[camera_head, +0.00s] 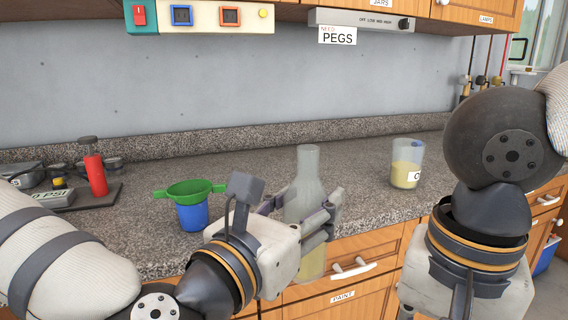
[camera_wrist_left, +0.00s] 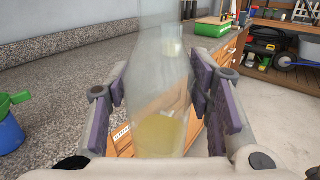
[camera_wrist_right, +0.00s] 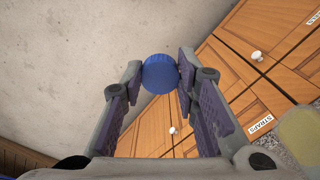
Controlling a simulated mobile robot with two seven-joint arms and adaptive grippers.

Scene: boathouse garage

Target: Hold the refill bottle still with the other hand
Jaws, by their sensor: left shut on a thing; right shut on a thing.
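The refill bottle (camera_head: 308,180) is clear with pale yellow liquid low in it. It is upright, held in the air at the counter's front edge. My left gripper (camera_head: 318,215) is shut around its body. In the left wrist view the bottle (camera_wrist_left: 160,100) stands between the two finger pads, and its neck looks open, with no cap visible. My right gripper (camera_wrist_right: 160,78) is shut on a round blue cap (camera_wrist_right: 160,72), seen in the right wrist view over the floor and cabinet fronts. Its fingers are hidden in the head view.
A blue cup with a green funnel (camera_head: 190,198) stands on the granite counter (camera_head: 260,170), left of the bottle. A clear container with yellow liquid (camera_head: 406,165) stands to the right. Cabinets with white handles (camera_head: 352,268) lie below.

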